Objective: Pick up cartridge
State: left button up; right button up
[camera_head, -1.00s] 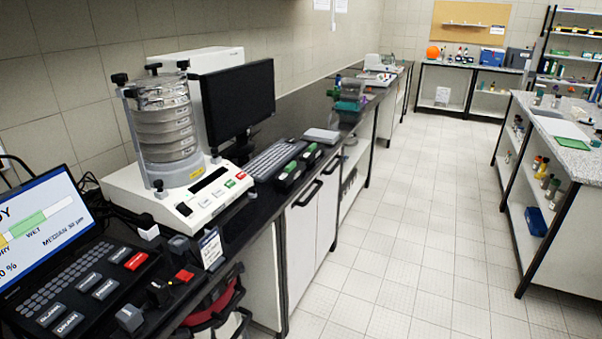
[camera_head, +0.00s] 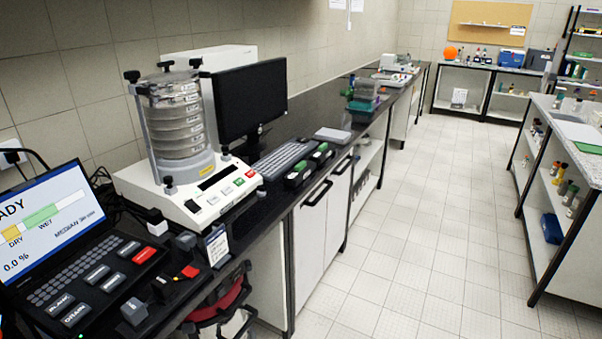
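I cannot tell for sure which thing is the cartridge. Two dark blocks with green parts on top, a nearer one (camera_head: 298,176) and a farther one (camera_head: 321,154), lie on the black bench beside the keyboard. Several small pieces, including a red one (camera_head: 190,271) and a dark grey one (camera_head: 134,311), sit at the near bench edge by the laptop. Neither of my grippers is in view.
A sieve shaker (camera_head: 184,199) with a stacked sieve column stands on the bench, with a monitor (camera_head: 240,100) behind. A laptop-like console (camera_head: 62,222) is at left. A red stool (camera_head: 222,304) is under the bench. The tiled aisle (camera_head: 420,230) is clear; another bench (camera_head: 560,140) is right.

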aim_at(304, 168)
jog(key=i+l+u, duration=0.1)
jog(key=i+l, duration=0.35)
jog(key=i, duration=0.2)
jog(key=i+l+u, duration=0.1)
jog(key=i+l, duration=0.35)
jog(key=i, duration=0.2)
